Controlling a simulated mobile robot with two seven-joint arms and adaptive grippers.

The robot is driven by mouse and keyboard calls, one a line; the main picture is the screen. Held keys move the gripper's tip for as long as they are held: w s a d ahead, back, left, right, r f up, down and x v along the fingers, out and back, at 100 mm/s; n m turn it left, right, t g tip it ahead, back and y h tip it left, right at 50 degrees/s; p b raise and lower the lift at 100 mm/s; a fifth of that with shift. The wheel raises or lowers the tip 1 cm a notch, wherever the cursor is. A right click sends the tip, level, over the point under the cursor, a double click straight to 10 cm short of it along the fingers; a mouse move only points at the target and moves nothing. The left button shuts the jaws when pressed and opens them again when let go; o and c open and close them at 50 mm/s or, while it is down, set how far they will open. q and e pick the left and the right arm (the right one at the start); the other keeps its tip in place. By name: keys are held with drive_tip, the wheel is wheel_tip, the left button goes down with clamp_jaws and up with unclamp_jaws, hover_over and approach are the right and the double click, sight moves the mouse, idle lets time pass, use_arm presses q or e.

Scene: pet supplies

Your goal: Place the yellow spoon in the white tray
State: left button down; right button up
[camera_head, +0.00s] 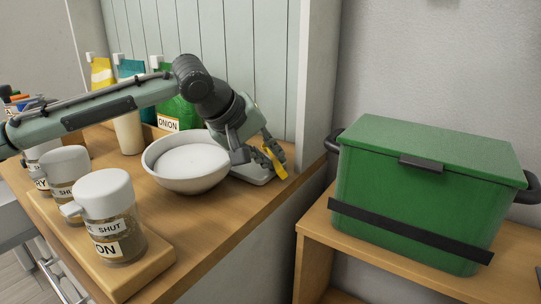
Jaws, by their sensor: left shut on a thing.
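My left gripper (264,150) reaches in over the wooden counter and is shut on the yellow spoon (277,163). The spoon slants down at the gripper's right side; part of it is hidden by the fingers. The white tray (262,181) lies on the counter beneath the gripper, partly covered by it. The spoon's lower end is over or at the tray's right side; I cannot tell whether it touches. My right gripper is not in view.
A white bowl (158,174) stands just left of the tray. Lidded jars (119,237) stand on a wooden board at the front left. Several bags, one green (176,112), stand at the back. A green lidded box (413,190) sits on a lower shelf at right.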

use_arm(q)
drive_tip(key=shift+s+f, duration=0.3)
drive_tip(key=shift+f, duration=0.55)
drive_tip(key=c, duration=1.9)
unclamp_jaws()
drive_tip(key=o, duration=0.4)
drive_tip(key=shift+w+f, duration=0.1)
drive_tip(key=shift+f, duration=0.1)
drive_tip(key=shift+c, duration=0.2)
drive_tip(key=shift+r, duration=0.1)
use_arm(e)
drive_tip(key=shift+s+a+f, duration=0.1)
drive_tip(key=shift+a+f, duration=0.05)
use_arm(q)
drive_tip(key=shift+w+r, duration=0.15)
drive_tip(key=shift+r, duration=0.05)
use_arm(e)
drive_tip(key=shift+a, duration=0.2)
